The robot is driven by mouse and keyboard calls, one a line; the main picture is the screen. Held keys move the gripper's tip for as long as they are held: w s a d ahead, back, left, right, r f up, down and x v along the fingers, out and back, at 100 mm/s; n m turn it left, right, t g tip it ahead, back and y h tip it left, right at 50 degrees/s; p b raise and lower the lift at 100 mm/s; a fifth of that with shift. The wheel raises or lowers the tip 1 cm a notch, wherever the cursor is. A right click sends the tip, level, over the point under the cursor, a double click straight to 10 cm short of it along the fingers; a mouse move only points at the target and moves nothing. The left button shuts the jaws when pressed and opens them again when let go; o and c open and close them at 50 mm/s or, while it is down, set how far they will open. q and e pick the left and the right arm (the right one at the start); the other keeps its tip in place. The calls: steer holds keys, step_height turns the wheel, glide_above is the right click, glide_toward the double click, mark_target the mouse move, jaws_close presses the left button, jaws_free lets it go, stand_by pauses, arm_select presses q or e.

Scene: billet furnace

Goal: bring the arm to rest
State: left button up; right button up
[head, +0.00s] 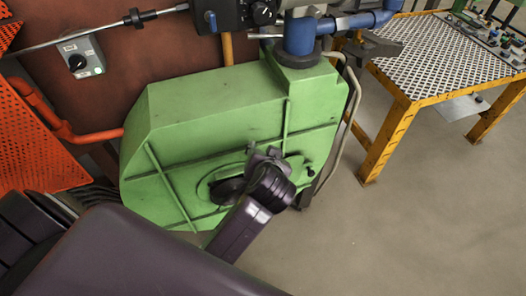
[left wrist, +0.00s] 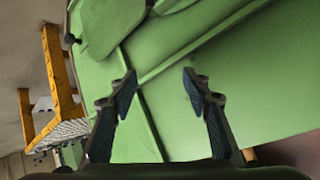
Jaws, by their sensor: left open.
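My left arm (head: 240,222) reaches up from the lower part of the head view in front of a green machine housing (head: 215,105). My left gripper (left wrist: 160,88) is open in the left wrist view, its two dark fingers apart with nothing between them. Behind the fingers is the green housing's flat, ribbed face (left wrist: 255,75). I cannot tell how far the fingertips are from it. In the head view, my wrist covers part of the housing's round centre, and the fingers are hard to make out. My right gripper is not in view.
A yellow-framed table (head: 385,140) with a patterned metal top stands at the right. A blue pipe (head: 300,37) rises from the housing. An orange perforated panel (head: 40,130) and a switch box (head: 80,57) are at the left. The floor (head: 430,220) at the lower right is clear.

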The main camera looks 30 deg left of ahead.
arm_select(q)
steer(key=shift+f, duration=0.1)
stand_by(0.3)
steer(key=s+d+f+m+g+h, duration=0.1)
steer(key=s+f, duration=0.3)
steer(key=f, duration=0.7)
steer(key=s+d+f+m+g+h, duration=0.15)
steer(key=s+f, duration=0.25)
steer(key=f, duration=0.7)
steer(key=s+d+f+m+g+h, duration=0.15)
steer(key=s+f, duration=0.25)
steer(key=f, duration=0.7)
steer(key=s+a+f+g, duration=0.1)
steer(key=s+a+f, duration=0.1)
steer(key=s+f, duration=0.4)
steer(key=s+a+f+g, duration=0.1)
steer(key=s+f, duration=0.4)
steer(key=s, duration=0.9)
steer(key=s+a+f+n+g+h, duration=0.1)
steer(key=s+a+f+g, duration=0.1)
steer(key=s+f, duration=0.4)
steer(key=s, duration=0.4)
steer(key=shift+s+a+f, duration=0.2)
steer(key=shift+a+f, duration=0.1)
